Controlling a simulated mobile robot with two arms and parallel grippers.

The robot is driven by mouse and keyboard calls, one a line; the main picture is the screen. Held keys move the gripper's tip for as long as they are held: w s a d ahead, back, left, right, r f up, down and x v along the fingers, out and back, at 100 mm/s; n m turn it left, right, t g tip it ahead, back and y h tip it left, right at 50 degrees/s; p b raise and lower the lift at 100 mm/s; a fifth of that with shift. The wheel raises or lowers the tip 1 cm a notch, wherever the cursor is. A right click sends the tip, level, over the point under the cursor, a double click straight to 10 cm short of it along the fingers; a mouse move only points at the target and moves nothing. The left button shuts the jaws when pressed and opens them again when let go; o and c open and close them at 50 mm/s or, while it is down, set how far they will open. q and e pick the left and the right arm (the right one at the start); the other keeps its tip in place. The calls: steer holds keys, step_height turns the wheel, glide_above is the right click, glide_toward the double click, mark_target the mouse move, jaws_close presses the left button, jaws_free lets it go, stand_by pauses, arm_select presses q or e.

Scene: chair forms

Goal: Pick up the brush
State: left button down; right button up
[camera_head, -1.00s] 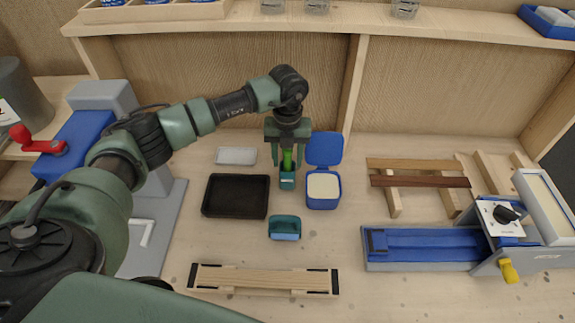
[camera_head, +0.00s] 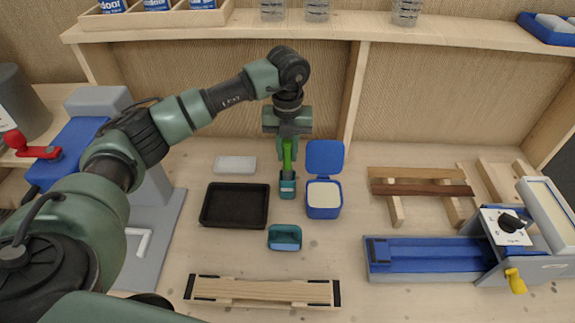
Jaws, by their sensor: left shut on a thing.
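The brush (camera_head: 287,187) has a bright green handle and a teal lower end. It is upright between the black tray and the blue open-lidded box. My left gripper (camera_head: 287,150) points down from above and is shut on the brush's green handle. I cannot tell whether the brush's lower end touches the table. My right gripper does not show.
A black tray (camera_head: 235,217) lies left of the brush, and a blue box (camera_head: 323,206) with a raised lid stands right. A teal holder (camera_head: 284,238) sits in front. Wooden strips (camera_head: 262,290), a blue vise-like device (camera_head: 428,255) and a shelf (camera_head: 330,30) surround the area.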

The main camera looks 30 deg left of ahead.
arm_select(q)
step_height(320, 180, up, 13)
steer(key=b, duration=0.2)
steer(key=shift+r+b, duration=0.1)
steer(key=shift+b, duration=0.2)
steer(key=shift+r, duration=0.7)
stand_by(1.5)
